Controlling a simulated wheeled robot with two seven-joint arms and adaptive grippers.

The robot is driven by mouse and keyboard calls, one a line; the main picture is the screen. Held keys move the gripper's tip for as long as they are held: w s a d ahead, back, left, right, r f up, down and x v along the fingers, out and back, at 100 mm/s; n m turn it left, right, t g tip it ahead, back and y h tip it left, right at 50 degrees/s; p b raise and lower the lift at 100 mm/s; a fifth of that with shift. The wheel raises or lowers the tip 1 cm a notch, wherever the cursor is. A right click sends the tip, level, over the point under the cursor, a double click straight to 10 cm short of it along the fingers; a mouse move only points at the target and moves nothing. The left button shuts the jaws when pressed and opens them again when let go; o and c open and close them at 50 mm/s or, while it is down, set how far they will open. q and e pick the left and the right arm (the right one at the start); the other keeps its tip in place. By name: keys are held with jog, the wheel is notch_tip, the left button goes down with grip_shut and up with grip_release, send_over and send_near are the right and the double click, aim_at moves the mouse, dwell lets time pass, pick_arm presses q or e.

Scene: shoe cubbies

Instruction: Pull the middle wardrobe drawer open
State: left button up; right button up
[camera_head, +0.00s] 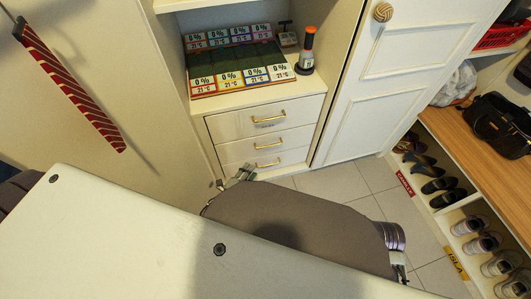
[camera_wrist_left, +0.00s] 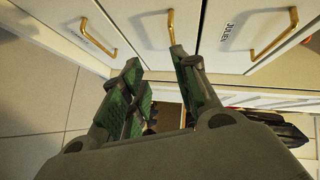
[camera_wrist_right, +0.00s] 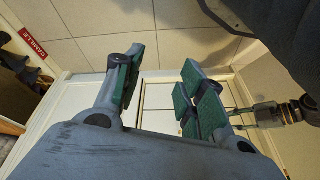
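The white wardrobe drawer unit has three stacked drawers with gold handles, all appearing closed. The middle drawer (camera_head: 240,149) has a gold handle (camera_head: 268,146); this handle also shows in the left wrist view (camera_wrist_left: 170,28), between the handles of the other two drawers. My left gripper (camera_head: 240,174) is in front of the lower drawers. In the left wrist view my left gripper (camera_wrist_left: 156,58) is open and empty, with one fingertip close to the middle handle; contact cannot be told. My right gripper (camera_wrist_right: 163,62) is open and empty over tiled floor and white panels; the head view does not show its fingers.
A seed-tray-like display (camera_head: 240,60) and an orange-capped bottle (camera_head: 306,50) stand on top of the drawers. A tall white door (camera_head: 395,90) is right of them. A shoe bench (camera_head: 480,165) with shoes stands at far right. Tiled floor (camera_head: 345,180) between is clear.

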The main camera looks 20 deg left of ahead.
pick_arm(q)
jog(key=shift+w+d+r+m+t+b, duration=0.1)
jog(key=shift+w+r+m+t+b, duration=0.2)
jog(key=shift+w+r+m+b, duration=0.35)
pick_arm(e)
jog(key=shift+v, duration=1.1)
jog(key=shift+a, duration=0.2)
pick_arm(q)
jog(key=b+x, duration=0.4)
jog(key=x, duration=0.9)
jog(key=shift+w+d, duration=0.15)
jog(key=shift+w, duration=0.15)
pick_arm(e)
notch_tip(320, 180, down, 9)
jog(key=w+a+t+y, duration=0.1)
jog(key=a, duration=0.1)
jog(key=shift+w+a+r+t+y, duration=0.2)
jog(key=shift+a+t+y, duration=0.1)
jog(key=shift+a+t, duration=0.1)
jog(key=shift+d, duration=0.1)
pick_arm(q)
grip_shut()
pick_arm(e)
jog(key=shift+r, duration=0.1)
